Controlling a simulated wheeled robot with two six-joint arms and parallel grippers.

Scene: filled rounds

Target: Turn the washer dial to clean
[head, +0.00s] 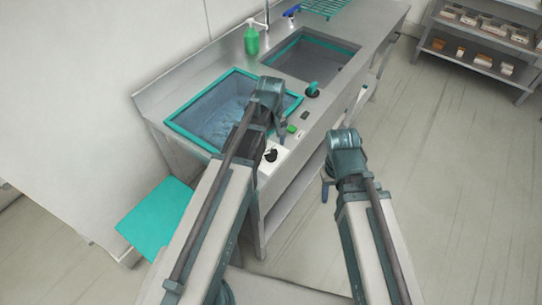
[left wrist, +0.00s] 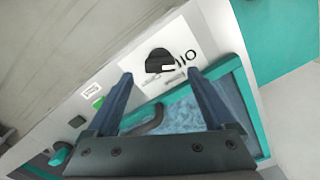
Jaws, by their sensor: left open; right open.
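The washer dial is a black knob (head: 271,155) on a white plate (head: 268,166) at the front edge of the steel counter. In the left wrist view the dial (left wrist: 159,61) shows from above, with dark marks printed on the plate beside it. My left gripper (head: 282,132) is over the counter's front edge close to the dial. In the left wrist view its two fingers (left wrist: 160,76) are spread, with the dial just beyond the tips and nothing held. I cannot tell whether they touch it. My right gripper (head: 326,188) is open in front of the counter, away from the dial.
A teal-rimmed basin of water (head: 205,107) lies beside the dial. A green button (head: 291,129), a black button (head: 305,115) and a teal knob (head: 313,90) line the front edge. A second sink (head: 318,62) and green bottle (head: 251,40) are farther back.

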